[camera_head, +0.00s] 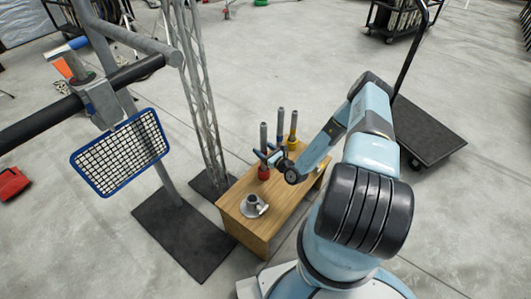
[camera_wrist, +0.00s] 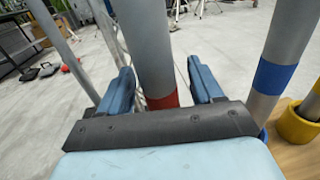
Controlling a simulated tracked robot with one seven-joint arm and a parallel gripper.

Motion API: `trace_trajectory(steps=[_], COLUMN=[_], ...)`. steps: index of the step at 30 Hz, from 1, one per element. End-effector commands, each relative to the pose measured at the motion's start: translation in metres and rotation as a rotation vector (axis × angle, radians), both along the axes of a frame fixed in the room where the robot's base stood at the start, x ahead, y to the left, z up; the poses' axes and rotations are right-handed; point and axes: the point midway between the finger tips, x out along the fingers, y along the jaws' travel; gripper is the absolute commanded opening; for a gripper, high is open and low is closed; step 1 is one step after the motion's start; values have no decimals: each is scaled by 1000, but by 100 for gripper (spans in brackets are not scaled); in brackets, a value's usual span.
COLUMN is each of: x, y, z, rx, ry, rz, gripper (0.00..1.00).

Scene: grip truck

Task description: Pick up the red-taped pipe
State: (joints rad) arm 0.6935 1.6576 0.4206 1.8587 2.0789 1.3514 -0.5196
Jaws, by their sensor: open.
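The red-taped pipe (camera_head: 263,137) is a grey tube standing upright on the wooden box, with red at its lower end. In the wrist view the pipe (camera_wrist: 146,45) rises between the two blue fingers of my gripper (camera_wrist: 160,75), and its red tape (camera_wrist: 162,101) shows just beyond the palm. My gripper (camera_head: 268,154) is open around the pipe, with a finger on each side. A gap shows on both sides, wider on the right. The pipe's foot is hidden behind the palm in the wrist view.
A blue-taped pipe (camera_wrist: 274,76) and a yellow holder (camera_wrist: 300,122) stand close on the right. The wooden box (camera_head: 245,222) also bears a grey flanged fitting (camera_head: 252,207). A truss (camera_head: 198,95) and a stand with a blue-rimmed mesh (camera_head: 122,153) are to the left.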

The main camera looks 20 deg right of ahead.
Motion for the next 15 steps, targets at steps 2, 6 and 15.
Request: trace_trajectory(steps=[2,6,15], x=[9,16,16], y=[5,8,8], z=[0,0,0], rx=[-1,0,0], ry=[0,-1,0], rz=[1,0,0], gripper=[65,65,52])
